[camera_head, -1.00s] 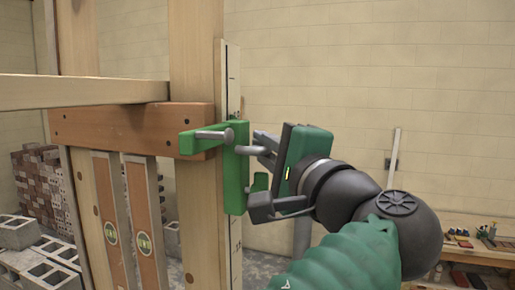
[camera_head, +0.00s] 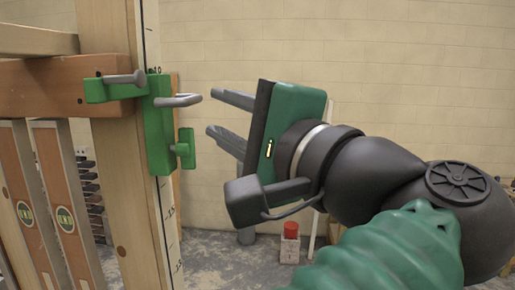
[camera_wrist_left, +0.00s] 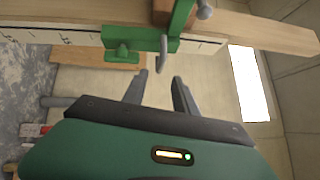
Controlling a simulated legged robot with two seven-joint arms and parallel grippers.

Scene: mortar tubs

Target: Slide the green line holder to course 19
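The green line holder (camera_head: 158,122) sits upright on the marked pole (camera_head: 153,30) fixed to the timber post. In the left wrist view the open fingers (camera_wrist_left: 160,76) lie just short of the holder (camera_wrist_left: 152,43). My right gripper is not in view.
A brown board (camera_head: 50,88) crosses the post behind the holder's arm, with a pale beam (camera_head: 35,40) above. Two spirit levels (camera_head: 65,185) hang below it. A red-topped block (camera_head: 290,240) stands on the floor.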

